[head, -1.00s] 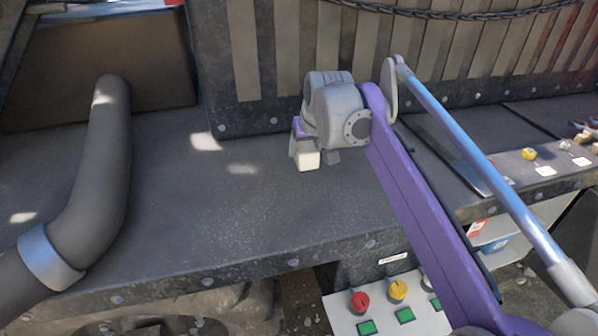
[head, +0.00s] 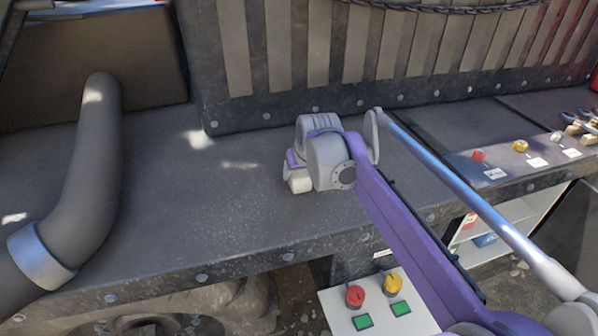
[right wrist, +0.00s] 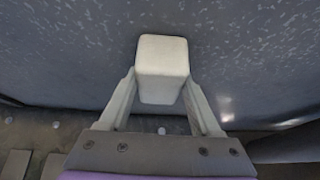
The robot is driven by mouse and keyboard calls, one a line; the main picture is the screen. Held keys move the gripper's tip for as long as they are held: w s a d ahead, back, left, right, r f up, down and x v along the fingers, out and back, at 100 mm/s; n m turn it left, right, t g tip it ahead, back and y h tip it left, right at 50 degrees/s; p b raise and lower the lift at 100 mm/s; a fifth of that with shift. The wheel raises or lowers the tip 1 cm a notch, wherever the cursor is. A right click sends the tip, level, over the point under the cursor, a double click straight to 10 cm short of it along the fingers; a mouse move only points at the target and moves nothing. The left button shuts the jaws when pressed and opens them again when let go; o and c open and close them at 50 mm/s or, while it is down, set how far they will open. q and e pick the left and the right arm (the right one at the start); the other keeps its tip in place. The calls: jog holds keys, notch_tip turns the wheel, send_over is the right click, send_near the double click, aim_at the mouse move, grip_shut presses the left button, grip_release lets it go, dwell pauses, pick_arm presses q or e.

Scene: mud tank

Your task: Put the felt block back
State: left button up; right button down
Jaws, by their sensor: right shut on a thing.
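The felt block (right wrist: 162,68) is a pale, whitish block with rounded edges. In the right wrist view it sits between the two fingers of my right gripper (right wrist: 163,95), which is shut on it. In the head view my right gripper (head: 298,183) is over the dark metal deck (head: 180,210), with the pale block (head: 301,185) at its tip. I cannot tell whether the block touches the deck or hangs just above it. My left gripper is not in view.
A thick grey pipe (head: 88,170) rises at the left. A slatted panel (head: 270,60) stands behind. Small coloured items with labels (head: 495,174) lie on the ledge at right. A control box (head: 375,312) with knobs and green buttons is below the front edge. The deck's middle is clear.

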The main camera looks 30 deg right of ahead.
jog(key=shift+c, duration=0.5)
grip_release()
